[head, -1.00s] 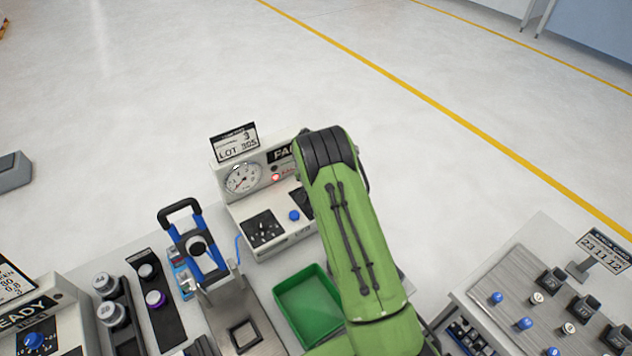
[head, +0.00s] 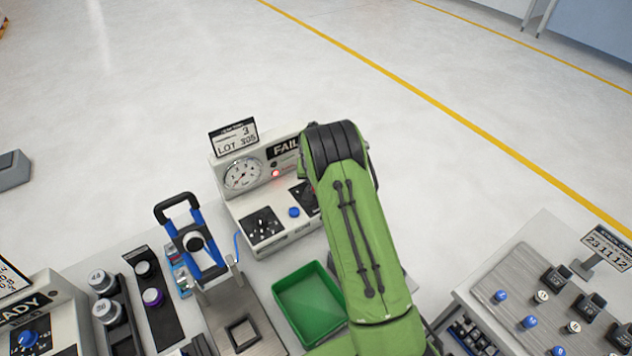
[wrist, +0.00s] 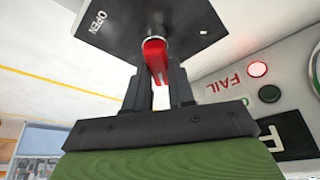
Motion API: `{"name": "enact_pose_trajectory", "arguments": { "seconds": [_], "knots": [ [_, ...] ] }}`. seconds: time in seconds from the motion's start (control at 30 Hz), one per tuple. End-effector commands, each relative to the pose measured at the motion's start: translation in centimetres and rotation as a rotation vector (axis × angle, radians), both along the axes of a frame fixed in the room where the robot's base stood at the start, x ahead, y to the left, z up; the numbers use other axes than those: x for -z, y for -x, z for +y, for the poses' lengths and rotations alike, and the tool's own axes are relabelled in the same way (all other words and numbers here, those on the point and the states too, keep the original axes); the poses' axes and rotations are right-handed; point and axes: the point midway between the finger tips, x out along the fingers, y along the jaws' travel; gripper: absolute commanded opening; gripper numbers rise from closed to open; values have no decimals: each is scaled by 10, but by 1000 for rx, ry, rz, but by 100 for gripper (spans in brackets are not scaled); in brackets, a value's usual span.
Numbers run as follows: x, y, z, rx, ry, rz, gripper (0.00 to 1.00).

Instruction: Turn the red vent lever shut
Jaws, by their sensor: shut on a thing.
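The red vent lever (wrist: 155,56) shows in the wrist view, standing out from a black plate (wrist: 110,30) marked OPEN. My gripper (wrist: 159,80) is shut on the lever, with one dark finger on each side of it. The lever's far end is partly hidden between the fingers. In the head view, the pale test unit (head: 232,208) carries a dial gauge, a FAIL sign and a lit red lamp. My green arm covers its right side, and the gripper and lever are hidden there. The red lamp (wrist: 257,69) also glows beside FAIL in the wrist view.
A blue knob (head: 294,212) and a black panel (head: 263,227) are on the unit's front. A green tray (head: 310,303) lies in front of it. A blue-framed fixture (head: 193,240) stands to the left. Another table (head: 480,292) with pegs is at the right.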

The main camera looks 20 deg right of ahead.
Motion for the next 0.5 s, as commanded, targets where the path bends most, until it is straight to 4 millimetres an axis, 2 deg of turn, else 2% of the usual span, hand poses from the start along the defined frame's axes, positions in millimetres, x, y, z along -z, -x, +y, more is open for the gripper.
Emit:
{"name": "enact_pose_trajectory", "arguments": {
  "seconds": [0.5],
  "knots": [
    [3, -2, 6, -480, 1, -6, 0]
  ]
}}
